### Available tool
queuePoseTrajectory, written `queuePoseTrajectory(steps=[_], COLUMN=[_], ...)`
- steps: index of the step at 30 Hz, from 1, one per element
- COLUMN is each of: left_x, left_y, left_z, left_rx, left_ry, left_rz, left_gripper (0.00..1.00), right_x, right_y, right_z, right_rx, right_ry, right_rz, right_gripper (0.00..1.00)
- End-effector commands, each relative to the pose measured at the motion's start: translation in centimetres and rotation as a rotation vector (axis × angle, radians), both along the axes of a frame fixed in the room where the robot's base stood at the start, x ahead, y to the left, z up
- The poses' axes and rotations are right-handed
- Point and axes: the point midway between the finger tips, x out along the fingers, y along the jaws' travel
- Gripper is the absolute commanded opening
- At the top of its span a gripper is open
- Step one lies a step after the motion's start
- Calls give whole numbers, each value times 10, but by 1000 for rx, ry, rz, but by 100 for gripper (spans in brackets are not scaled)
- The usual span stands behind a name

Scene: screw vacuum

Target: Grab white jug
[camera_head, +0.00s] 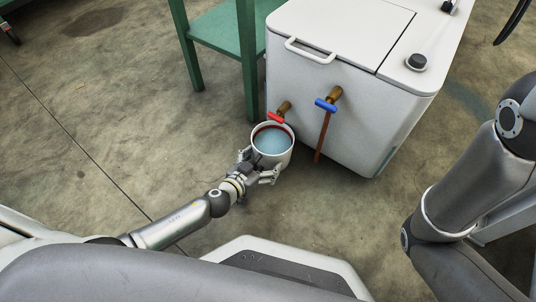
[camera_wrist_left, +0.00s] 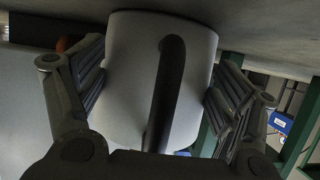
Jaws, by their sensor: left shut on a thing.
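The white jug (camera_head: 287,157) is in front of the white machine's lower left side, below the red-handled tap, with a bluish surface inside its rim. In the left wrist view the jug (camera_wrist_left: 125,75) fills the middle, with a dark handle (camera_wrist_left: 168,90) running down its near side. My left gripper (camera_head: 259,172) is shut on the jug, its fingers pressed on both sides of the jug's wall; it also shows in the left wrist view (camera_wrist_left: 155,85). My right gripper is out of view; only part of my right arm shows at the right.
The white machine (camera_head: 330,95) stands close behind the jug. It carries a red-handled tap (camera_head: 279,115) and a blue-handled tap (camera_head: 327,104) with a brown pipe below. A green table (camera_head: 222,30) stands behind left.

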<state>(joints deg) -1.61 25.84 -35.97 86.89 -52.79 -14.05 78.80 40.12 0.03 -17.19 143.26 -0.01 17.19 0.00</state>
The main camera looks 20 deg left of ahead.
Motion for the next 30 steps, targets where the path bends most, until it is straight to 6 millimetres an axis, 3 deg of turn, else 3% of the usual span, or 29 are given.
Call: queuePoseTrajectory(steps=[13,30], left_x=[2,-77], left_y=[-1,24], left_z=[20,13], left_rx=[-5,-4], left_ry=[-6,-4], left_rz=[0,0], left_gripper=[19,19], right_x=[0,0], right_y=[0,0], right_z=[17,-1], right_rx=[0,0], right_ry=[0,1], right_rz=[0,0], right_gripper=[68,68])
